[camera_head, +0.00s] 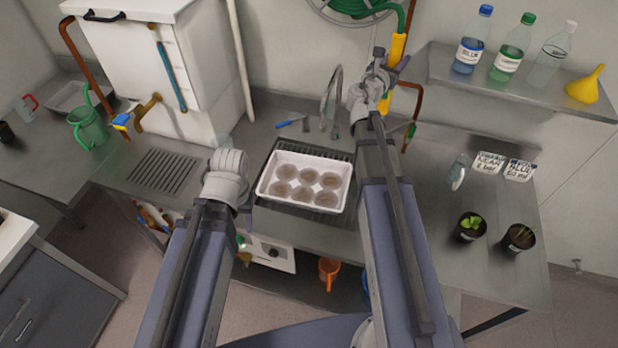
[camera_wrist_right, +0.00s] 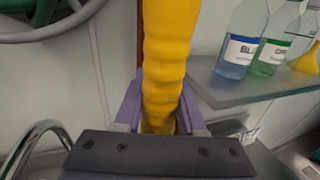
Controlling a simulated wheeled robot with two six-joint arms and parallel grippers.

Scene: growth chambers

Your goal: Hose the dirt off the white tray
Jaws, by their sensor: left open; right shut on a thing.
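The white tray (camera_head: 262,190) rests over a dark slatted grate in the counter, beyond and between my arms. Several round brown dirt patches lie in it. My right gripper (camera_head: 384,82) is shut on the yellow grip of the hose (camera_head: 397,55), upright above the back of the counter. In the right wrist view the ribbed yellow grip (camera_wrist_right: 168,60) stands between the purple fingers of the gripper (camera_wrist_right: 160,112). My left gripper (camera_head: 227,155) is open and empty, left of the tray; its fingertips are hard to make out.
A green hose reel (camera_head: 360,8) hangs on the wall. Bottles and a yellow funnel (camera_head: 585,86) stand on the right shelf.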

